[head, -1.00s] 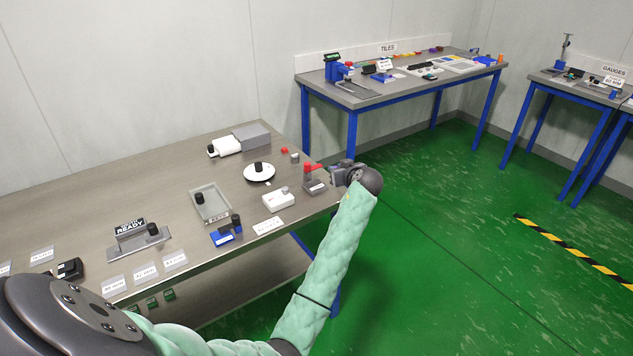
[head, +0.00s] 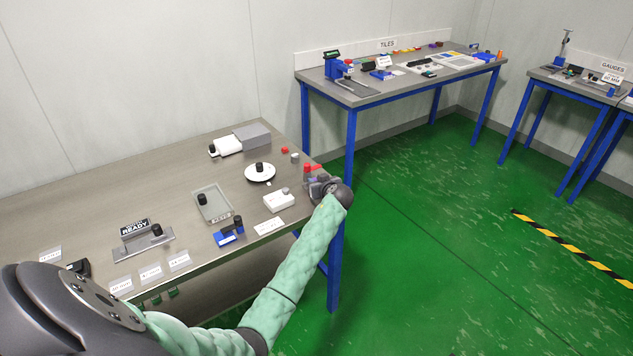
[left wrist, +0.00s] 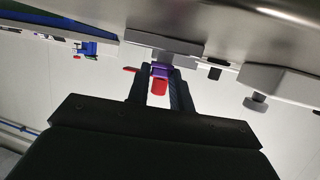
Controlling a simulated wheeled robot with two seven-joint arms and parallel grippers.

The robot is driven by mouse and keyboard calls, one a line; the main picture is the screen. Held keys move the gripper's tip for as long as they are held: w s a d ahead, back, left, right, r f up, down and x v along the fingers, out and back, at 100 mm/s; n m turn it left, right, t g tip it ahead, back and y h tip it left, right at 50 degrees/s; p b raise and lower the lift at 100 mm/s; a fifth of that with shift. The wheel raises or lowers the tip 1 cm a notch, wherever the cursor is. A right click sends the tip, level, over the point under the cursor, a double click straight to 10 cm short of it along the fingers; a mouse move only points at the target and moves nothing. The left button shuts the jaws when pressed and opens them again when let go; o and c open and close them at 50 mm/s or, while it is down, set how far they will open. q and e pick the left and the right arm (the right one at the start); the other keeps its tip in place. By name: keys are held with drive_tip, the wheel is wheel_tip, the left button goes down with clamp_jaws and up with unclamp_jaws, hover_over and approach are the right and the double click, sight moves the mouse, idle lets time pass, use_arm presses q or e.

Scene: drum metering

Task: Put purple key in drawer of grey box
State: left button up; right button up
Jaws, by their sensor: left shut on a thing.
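My left gripper (head: 316,187) is at the right end of the near table, beside a small fixture with a red post (head: 307,170). In the left wrist view its fingers (left wrist: 160,88) are shut on a purple piece (left wrist: 160,69), seemingly the purple key, just by a grey block (left wrist: 160,43). A red piece (left wrist: 158,87) shows between the fingers. The purple key cannot be made out in the head view. The grey box (head: 253,135) stands at the table's back. A white, tray-like part (head: 228,146) with a black knob extends left from it, apparently its open drawer. My right gripper is not in view.
Between gripper and grey box are a white disc (head: 260,175) with a black knob, a white box (head: 278,203) and small red and grey blocks. A grey tray (head: 213,206) and blue holder (head: 229,234) lie further left. The table (head: 175,175) has clear room at back left.

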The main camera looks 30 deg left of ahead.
use_arm(q)
drive_tip(key=shift+f, duration=0.45)
drive_tip(key=shift+f+b, duration=0.2)
drive_tip(key=shift+b, duration=0.1)
drive_tip(key=o, duration=0.9)
drive_tip(key=shift+o, duration=0.2)
drive_tip(key=shift+r, duration=0.1)
